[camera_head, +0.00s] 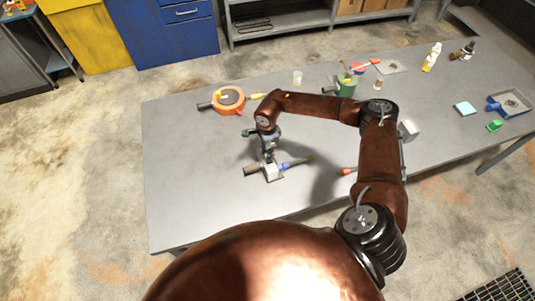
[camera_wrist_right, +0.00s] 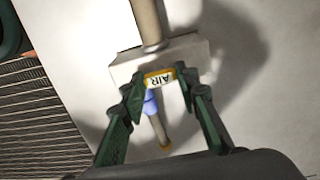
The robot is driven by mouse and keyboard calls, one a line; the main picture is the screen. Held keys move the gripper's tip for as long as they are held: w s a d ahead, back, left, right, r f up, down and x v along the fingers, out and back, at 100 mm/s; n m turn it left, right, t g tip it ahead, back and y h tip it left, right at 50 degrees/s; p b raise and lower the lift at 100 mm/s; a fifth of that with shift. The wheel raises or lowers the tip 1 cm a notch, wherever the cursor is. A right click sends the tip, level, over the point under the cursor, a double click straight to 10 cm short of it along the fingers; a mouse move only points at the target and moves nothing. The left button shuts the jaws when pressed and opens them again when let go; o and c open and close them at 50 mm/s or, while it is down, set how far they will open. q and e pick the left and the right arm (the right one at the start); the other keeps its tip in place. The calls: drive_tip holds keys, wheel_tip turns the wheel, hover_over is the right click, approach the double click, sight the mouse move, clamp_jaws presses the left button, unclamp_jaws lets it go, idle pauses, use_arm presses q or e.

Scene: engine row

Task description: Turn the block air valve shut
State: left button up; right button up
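The air valve block (camera_head: 273,175) is a small pale block on the grey table, with a brown pipe on one side and a blue fitting with a thin hose on the other. In the right wrist view the block (camera_wrist_right: 196,50) lies just beyond the fingertips. A yellow-edged tag reading AIR (camera_wrist_right: 160,78) sits between them. My right gripper (camera_wrist_right: 162,88) points down at the block, its green fingers on either side of the tag. I cannot tell whether they press on anything. The valve's handle is not clearly visible. My left gripper is out of view.
On the table (camera_head: 180,205), an orange round tool (camera_head: 229,99) lies behind the valve. A green cup (camera_head: 346,84) stands farther back. A red-tipped tool (camera_head: 348,171) lies right of the valve. The table's front left is clear.

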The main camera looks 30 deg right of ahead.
drive_tip(key=c, duration=0.5)
drive_tip(key=shift+c, duration=0.2)
drive_tip(key=shift+m, duration=0.4)
drive_tip(key=m+b, duration=0.2)
drive_tip(key=shift+m, duration=0.4)
drive_tip(key=m+b, duration=0.1)
drive_tip(key=m, duration=0.3)
drive_tip(key=shift+m, duration=0.3)
drive_tip(key=m+b, duration=0.1)
drive_tip(key=m, duration=0.3)
drive_tip(key=shift+m, duration=0.3)
drive_tip(key=m+b, duration=0.1)
drive_tip(key=m, duration=0.3)
drive_tip(key=shift+m, duration=0.7)
